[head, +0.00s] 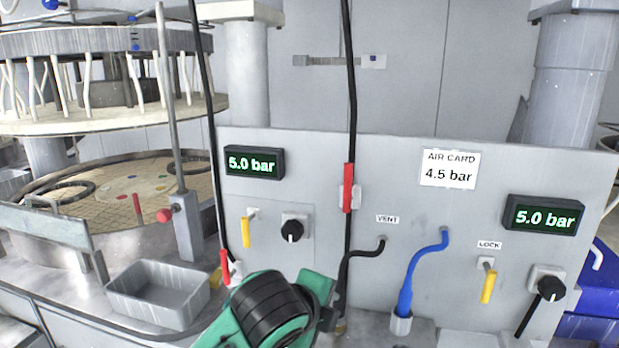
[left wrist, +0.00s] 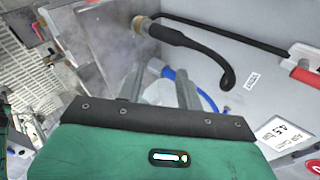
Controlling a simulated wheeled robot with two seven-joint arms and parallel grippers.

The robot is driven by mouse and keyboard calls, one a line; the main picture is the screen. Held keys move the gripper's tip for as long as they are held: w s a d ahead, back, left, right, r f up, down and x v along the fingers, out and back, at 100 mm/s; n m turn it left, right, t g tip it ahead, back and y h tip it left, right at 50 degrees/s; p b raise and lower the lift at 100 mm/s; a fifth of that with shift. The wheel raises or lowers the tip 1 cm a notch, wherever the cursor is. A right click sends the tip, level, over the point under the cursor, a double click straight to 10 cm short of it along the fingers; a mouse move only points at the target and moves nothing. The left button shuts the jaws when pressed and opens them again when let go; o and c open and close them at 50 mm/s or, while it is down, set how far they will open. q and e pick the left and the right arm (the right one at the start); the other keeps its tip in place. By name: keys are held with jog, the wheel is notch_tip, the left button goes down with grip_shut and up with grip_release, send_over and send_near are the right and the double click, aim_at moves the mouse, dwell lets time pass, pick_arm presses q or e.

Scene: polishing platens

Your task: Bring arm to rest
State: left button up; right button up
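My left arm (head: 266,310), green with a black ringed joint, shows at the bottom middle of the head view, in front of the grey panel (head: 330,240). Its fingers are mostly hidden there. In the left wrist view the left gripper (left wrist: 161,78) has two grey fingers standing apart with nothing held between them. The black vent hose (left wrist: 190,42) and part of the blue hose (left wrist: 205,97) lie beyond the fingers. My right gripper is in neither view.
The panel carries two displays reading 5.0 bar (head: 253,162) (head: 543,216), an air card (head: 449,169) reading 4.5 bar, yellow levers (head: 246,232) and black knobs (head: 292,231). A grey tray (head: 160,293) and the polishing machine (head: 110,185) stand left. A black cable with a red lever (head: 348,187) hangs behind my arm.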

pick_arm(q)
jog(key=s+a+f+n+g, duration=0.1)
jog(key=s+a+f+n, duration=0.25)
jog(key=f, duration=0.25)
jog(key=s+a+f+n+y, duration=0.1)
jog(key=s+a+f+n, duration=0.1)
jog(key=a+f+n, duration=0.3)
jog(key=s+a+f+n+g, duration=0.1)
jog(key=s+a+f+n, duration=0.2)
jog(key=f, duration=0.5)
jog(key=s+a+f+n+g+y, duration=0.35)
jog(key=s+a+f+n, duration=0.9)
jog(key=s, duration=0.55)
notch_tip(320, 180, down, 31)
jog(key=a+m, duration=0.1)
jog(key=m, duration=0.1)
jog(key=s+a+f+g, duration=0.1)
jog(key=s+a+f, duration=0.1)
jog(key=s+f, duration=0.7)
jog(key=s+a+f+g, duration=0.1)
jog(key=s+f, duration=0.9)
jog(key=shift+a+f, duration=0.2)
jog(key=shift+a, duration=0.2)
